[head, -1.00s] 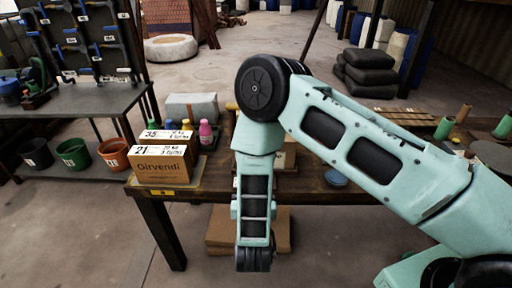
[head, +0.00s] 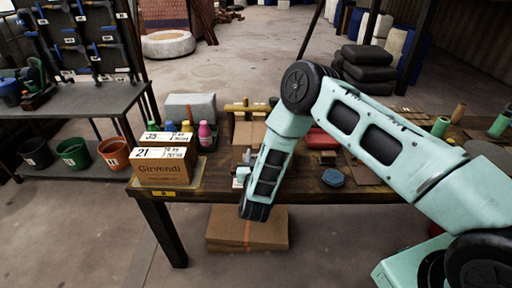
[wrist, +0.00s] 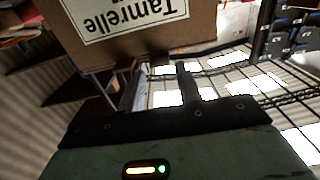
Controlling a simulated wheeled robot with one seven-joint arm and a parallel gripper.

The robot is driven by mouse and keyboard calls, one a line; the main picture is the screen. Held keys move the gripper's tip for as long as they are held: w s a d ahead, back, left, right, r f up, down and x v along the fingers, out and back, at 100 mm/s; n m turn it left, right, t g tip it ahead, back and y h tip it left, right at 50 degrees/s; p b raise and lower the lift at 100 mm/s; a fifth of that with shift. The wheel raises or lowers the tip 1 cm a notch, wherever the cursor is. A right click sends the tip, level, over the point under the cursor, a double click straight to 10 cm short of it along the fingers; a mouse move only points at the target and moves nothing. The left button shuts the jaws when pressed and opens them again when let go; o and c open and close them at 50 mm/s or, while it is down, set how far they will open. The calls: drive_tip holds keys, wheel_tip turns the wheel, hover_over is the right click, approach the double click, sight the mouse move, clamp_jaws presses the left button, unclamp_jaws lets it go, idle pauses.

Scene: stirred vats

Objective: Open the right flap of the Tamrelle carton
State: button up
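The brown Tamrelle carton (wrist: 185,40) fills the top of the wrist view, with its white label (wrist: 120,12) upside down in the picture. In the head view a brown carton (head: 246,134), apparently the same one, stands on the bench partly behind my arm. Its right side and flaps are largely hidden there. My gripper (wrist: 160,80) has its two fingers apart with nothing between them. The fingertips are close to the carton's edge in the wrist view; I cannot tell whether they touch. In the head view the fingers are not clear.
The Girvendi carton (head: 166,169) stands at the left end of the wooden bench (head: 310,182), near a pink bottle (head: 205,132) and a grey block (head: 190,107). A blue disc (head: 333,177) lies to the right. A flat cardboard box (head: 250,238) is on the floor below.

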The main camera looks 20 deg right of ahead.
sight(256, 149)
drive_tip(key=shift+x, duration=1.7)
clamp_jaws()
drive_tip(key=shift+w, duration=0.1)
